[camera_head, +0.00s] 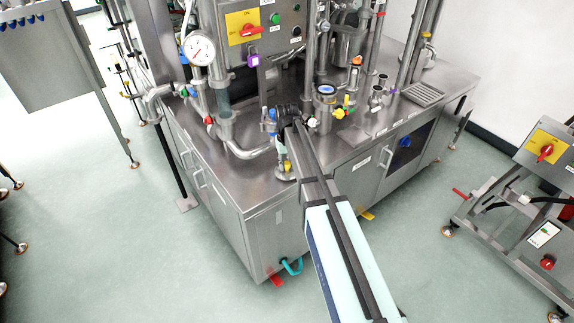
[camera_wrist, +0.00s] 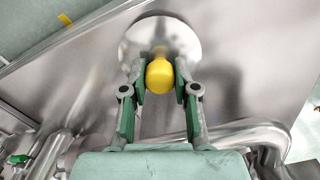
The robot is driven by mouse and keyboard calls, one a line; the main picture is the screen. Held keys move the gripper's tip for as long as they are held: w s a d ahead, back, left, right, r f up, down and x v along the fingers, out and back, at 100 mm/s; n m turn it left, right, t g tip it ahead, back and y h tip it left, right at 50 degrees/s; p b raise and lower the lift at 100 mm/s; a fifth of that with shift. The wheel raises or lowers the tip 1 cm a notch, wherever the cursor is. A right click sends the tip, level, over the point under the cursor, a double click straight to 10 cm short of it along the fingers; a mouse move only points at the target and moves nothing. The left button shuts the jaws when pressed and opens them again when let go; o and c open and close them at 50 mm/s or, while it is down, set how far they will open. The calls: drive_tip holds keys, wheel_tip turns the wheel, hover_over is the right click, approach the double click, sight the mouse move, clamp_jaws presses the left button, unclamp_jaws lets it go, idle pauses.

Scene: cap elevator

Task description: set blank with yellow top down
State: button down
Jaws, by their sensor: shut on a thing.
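The blank has a round yellow top (camera_wrist: 159,76) and a wide, shiny steel disc (camera_wrist: 148,30) as its base. My gripper (camera_wrist: 160,88) is shut on it, with one green-padded finger on each side just at the yellow top. In the head view the yellow top (camera_head: 287,166) shows at the end of my arm, with the steel base (camera_head: 285,176) below it. The blank looks upright, over the front corner of the steel worktop (camera_head: 255,178). I cannot tell whether its base touches the worktop. My fingers are partly hidden by the arm in the head view.
A bent steel pipe (camera_head: 246,153) stands close left of the blank. A pressure gauge (camera_head: 199,50) and a blue-topped cylinder (camera_head: 325,92) stand farther back. The worktop's front edge is close by, with bare steel around the blank.

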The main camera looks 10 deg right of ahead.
sight(287, 163)
drive_tip(key=shift+f, duration=0.6)
drive_tip(key=shift+f, duration=0.2)
drive_tip(key=c, duration=0.9)
unclamp_jaws()
drive_tip(key=shift+r, duration=0.1)
wheel_tip(287, 163, up, 12)
drive_tip(key=b, duration=0.3)
drive_tip(key=shift+r, duration=0.1)
